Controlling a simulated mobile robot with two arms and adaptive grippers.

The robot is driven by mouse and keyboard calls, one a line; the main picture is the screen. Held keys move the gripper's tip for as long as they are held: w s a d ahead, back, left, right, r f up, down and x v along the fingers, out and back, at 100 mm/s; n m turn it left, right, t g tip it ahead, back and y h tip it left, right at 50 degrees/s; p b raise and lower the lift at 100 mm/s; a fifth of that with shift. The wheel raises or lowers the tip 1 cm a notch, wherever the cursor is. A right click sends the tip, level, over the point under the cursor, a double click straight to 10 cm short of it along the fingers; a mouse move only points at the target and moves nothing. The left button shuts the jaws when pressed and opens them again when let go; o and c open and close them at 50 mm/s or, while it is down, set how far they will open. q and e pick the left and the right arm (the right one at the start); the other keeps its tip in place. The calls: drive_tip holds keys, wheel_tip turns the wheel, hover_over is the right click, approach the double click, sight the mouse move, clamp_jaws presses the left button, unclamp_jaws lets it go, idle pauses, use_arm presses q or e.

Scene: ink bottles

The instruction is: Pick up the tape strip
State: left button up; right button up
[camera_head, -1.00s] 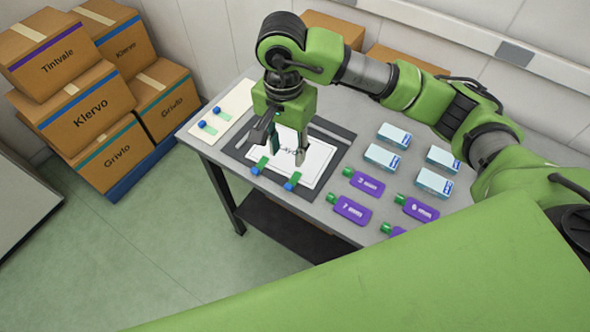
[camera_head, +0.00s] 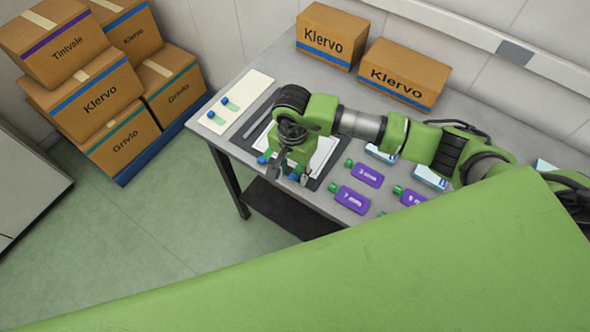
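My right gripper (camera_head: 290,176) points down over the front edge of the dark mat (camera_head: 325,178), and its fingers look spread apart. One green tape strip with a blue end (camera_head: 295,175) shows between the fingers, partly hidden; I cannot tell whether they touch it. Another strip with a blue end (camera_head: 264,158) shows just left of the gripper. Two more such strips, one upper (camera_head: 229,104) and one lower (camera_head: 216,118), lie on a pale card (camera_head: 245,92) at the table's left. The white sheet (camera_head: 324,150) on the mat is mostly covered by my arm. My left gripper is out of view.
Purple bottles, such as the "3 mm" (camera_head: 366,175) and "7 mm" (camera_head: 352,200) ones, lie right of the mat. Small white-blue boxes (camera_head: 430,178) sit partly behind my arm. Two cartons (camera_head: 403,75) stand at the table's back. More cartons (camera_head: 98,98) are stacked at left.

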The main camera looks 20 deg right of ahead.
drive_tip(key=shift+f, duration=0.1)
drive_tip(key=c, duration=0.8)
